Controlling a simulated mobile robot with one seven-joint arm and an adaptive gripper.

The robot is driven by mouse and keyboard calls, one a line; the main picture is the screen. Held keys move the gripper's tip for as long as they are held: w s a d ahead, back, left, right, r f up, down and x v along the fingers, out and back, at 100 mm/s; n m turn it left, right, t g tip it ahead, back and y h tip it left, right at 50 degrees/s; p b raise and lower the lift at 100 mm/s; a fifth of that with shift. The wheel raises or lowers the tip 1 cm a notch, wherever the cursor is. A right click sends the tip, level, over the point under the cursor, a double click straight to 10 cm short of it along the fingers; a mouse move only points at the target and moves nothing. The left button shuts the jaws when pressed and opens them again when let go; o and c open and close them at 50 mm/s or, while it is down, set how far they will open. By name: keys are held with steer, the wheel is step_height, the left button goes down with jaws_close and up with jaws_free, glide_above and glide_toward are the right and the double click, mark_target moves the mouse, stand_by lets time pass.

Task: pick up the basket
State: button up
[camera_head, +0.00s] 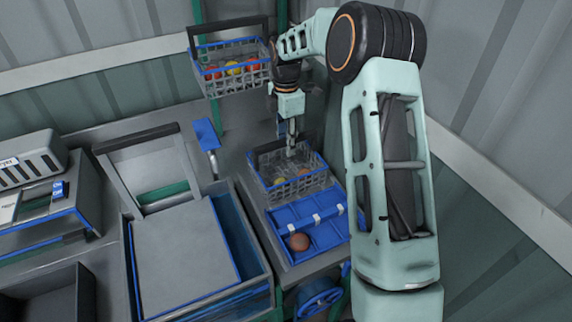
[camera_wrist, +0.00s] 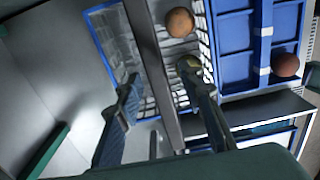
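The grey wire basket (camera_head: 302,187) with a blue rim stands on the bench below my gripper (camera_head: 291,138). It holds a yellowish tomato (camera_head: 279,182) and an orange one, which also shows in the wrist view (camera_wrist: 180,22). In the wrist view the dark handle bar (camera_wrist: 146,45) of the basket runs between the two fingers of my gripper (camera_wrist: 160,78). The fingers are apart, one on each side of the bar, with visible gaps. Part of the basket is hidden by my gripper in the head view.
A second basket (camera_head: 234,86) with red and yellow tomatoes hangs at the upper left, near my arm. A blue divided tray (camera_head: 285,222) with a brownish tomato (camera_head: 299,242) lies in front of the basket. A large bin with a grey lid (camera_head: 180,250) stands left.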

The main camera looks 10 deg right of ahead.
steer(key=shift+f, duration=0.25)
jaws_close()
steer(key=shift+r, duration=0.1)
